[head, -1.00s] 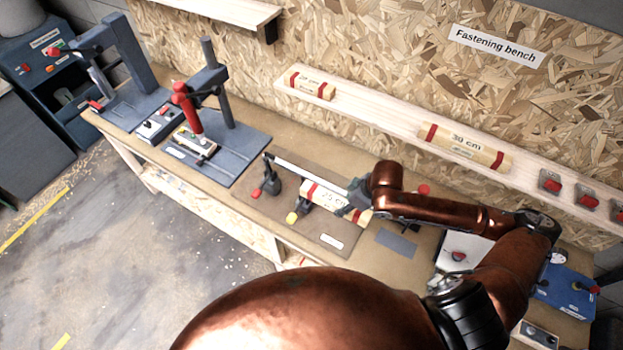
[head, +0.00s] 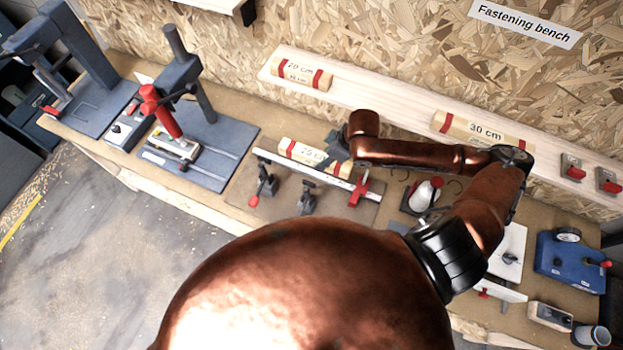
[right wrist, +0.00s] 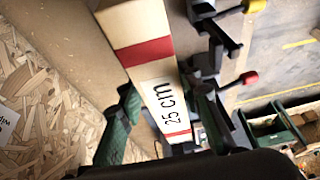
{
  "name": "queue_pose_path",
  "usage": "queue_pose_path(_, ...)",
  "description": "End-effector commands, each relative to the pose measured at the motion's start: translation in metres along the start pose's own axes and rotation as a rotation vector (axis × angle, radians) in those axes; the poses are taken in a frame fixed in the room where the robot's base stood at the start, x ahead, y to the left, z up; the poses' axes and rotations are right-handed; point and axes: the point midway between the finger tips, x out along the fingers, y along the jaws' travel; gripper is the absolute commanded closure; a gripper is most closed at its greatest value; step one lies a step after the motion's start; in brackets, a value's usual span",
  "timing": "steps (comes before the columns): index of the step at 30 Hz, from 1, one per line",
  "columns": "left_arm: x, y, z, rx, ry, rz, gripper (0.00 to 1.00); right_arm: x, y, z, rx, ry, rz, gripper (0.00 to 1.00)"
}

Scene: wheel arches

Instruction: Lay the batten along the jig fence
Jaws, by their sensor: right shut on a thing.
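The batten (head: 303,151), pale wood with red bands and marked 25 cm, shows just beyond a long pale bar, apparently the jig fence (head: 300,170). It runs roughly along that bar. I cannot tell its height or whether they touch. My right gripper (head: 341,152) is shut on the batten near its right end. In the right wrist view the batten (right wrist: 150,60) passes between the green fingers of my right gripper (right wrist: 165,112). Dark toggle clamps (head: 265,184) stand on the near side of the bar. My left gripper is not in view.
A shelf (head: 390,112) behind holds a 20 cm batten (head: 302,75) and a 30 cm batten (head: 482,131). A grey press with a red handle (head: 160,110) stands left of the jig. A blue device (head: 570,262) stands at the right. My arm hides part of the bench.

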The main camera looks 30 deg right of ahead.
Motion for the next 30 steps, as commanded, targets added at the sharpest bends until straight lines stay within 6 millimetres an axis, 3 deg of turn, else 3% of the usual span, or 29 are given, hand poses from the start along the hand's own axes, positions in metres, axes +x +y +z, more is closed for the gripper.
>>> queue_pose_path(4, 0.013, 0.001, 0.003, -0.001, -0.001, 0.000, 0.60, 0.015, 0.000, 0.007, 0.001, 0.000, 0.000, 0.99)
queue_pose_path(12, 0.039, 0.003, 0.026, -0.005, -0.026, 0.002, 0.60, 0.046, 0.000, 0.019, 0.000, 0.001, -0.001, 0.99)
queue_pose_path(21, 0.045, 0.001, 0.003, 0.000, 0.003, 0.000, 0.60, 0.075, -0.001, 0.031, 0.001, -0.002, -0.003, 0.99)
queue_pose_path(30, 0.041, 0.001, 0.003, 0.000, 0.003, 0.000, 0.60, 0.112, 0.000, 0.045, -0.002, 0.000, -0.001, 0.99)
